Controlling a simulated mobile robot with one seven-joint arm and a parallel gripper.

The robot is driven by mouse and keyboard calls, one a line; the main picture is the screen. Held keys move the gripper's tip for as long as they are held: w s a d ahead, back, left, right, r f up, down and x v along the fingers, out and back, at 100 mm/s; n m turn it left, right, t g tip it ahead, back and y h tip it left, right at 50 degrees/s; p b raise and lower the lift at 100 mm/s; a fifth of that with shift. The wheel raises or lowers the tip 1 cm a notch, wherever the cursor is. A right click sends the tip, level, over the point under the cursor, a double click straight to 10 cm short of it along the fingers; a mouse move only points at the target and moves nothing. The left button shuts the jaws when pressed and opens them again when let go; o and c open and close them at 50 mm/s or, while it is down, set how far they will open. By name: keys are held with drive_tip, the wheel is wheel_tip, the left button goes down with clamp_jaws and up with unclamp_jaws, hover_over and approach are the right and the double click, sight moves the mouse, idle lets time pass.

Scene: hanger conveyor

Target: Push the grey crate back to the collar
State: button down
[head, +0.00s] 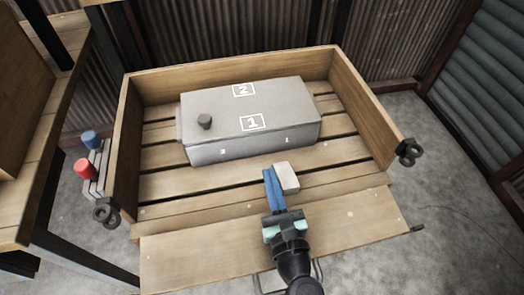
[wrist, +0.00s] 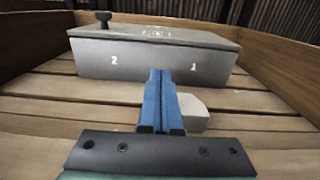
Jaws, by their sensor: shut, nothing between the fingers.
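The grey crate (head: 225,130) sits on the slatted pallet floor, with a dark knob on its left top and white numbers on its lid and front. It also shows in the wrist view (wrist: 150,60). A wooden collar (head: 230,73) surrounds it at the back and both sides; a strip of floor shows between the crate and the back wall. My gripper (head: 270,175) is shut, its blue fingers together, in front of the crate and apart from it. It also shows in the wrist view (wrist: 158,100). A small pale block (head: 286,178) lies right beside the fingers; I cannot tell if they touch.
The front board (head: 270,235) of the collar lies folded down beneath my arm. Dark hinges (head: 408,152) stick out at the front corners. A red knob (head: 84,168) and blue knob (head: 90,138) stand outside at left, near a wooden bench (head: 30,190).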

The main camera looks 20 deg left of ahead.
sight(259, 140)
drive_tip(key=b+x, duration=0.1)
drive_tip(key=x, duration=0.7)
drive_tip(key=shift+a, duration=0.1)
drive_tip(key=b+x, duration=0.1)
drive_tip(key=x, duration=0.6)
drive_tip(key=shift+s, duration=0.1)
